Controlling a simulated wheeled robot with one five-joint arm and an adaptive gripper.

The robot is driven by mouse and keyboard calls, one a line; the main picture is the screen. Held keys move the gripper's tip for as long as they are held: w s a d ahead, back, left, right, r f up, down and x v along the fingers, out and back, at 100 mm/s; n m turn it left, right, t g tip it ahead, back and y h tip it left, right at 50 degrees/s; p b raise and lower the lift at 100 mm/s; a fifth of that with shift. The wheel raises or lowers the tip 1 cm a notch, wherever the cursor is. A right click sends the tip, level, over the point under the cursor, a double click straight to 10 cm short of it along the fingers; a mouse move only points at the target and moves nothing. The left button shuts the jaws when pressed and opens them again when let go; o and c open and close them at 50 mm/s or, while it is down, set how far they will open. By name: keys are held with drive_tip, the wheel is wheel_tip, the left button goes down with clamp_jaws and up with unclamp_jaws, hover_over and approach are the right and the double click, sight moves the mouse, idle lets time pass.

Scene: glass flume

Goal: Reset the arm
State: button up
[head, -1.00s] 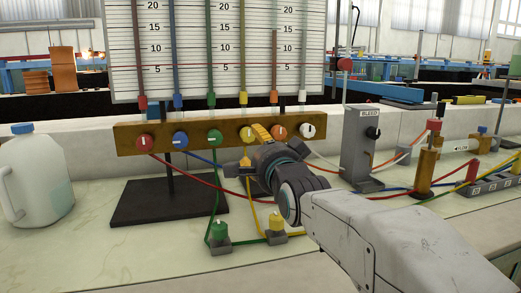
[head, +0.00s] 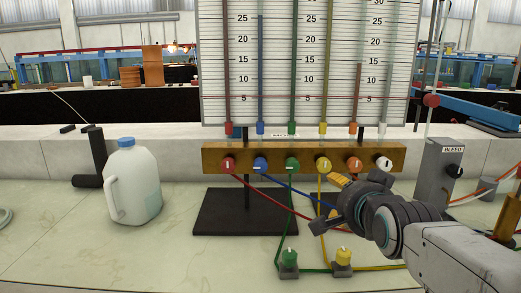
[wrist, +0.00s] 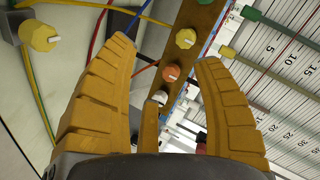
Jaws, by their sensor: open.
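My gripper (head: 338,182) is in front of the right part of the brown valve bar (head: 215,158) in the head view. The orange knob (wrist: 171,73) and the yellow knob (wrist: 185,38) on the bar show beyond the gap between the fingers. My arm reaches in from the lower right of the head view. I cannot tell the exact distance from the fingertips to the bar.
A white jug (head: 133,185) stands on the left. A grey BLEED box (head: 437,172) is at the right. Green (head: 289,260) and yellow (head: 343,257) floor valves with hoses sit in front. A scale board (head: 305,70) with tubes rises behind. The counter between jug and stand is clear.

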drive_tip(key=s+r+n+g+p, duration=0.3)
drive_tip(key=s+n+g+p, duration=0.2)
drive_tip(key=s+p, duration=0.7)
drive_tip(key=s+r+n+g+p, duration=0.4)
drive_tip(key=s+n+g+p, duration=0.1)
drive_tip(key=s+p, duration=0.8)
drive_tip(key=shift+s+n, duration=0.6)
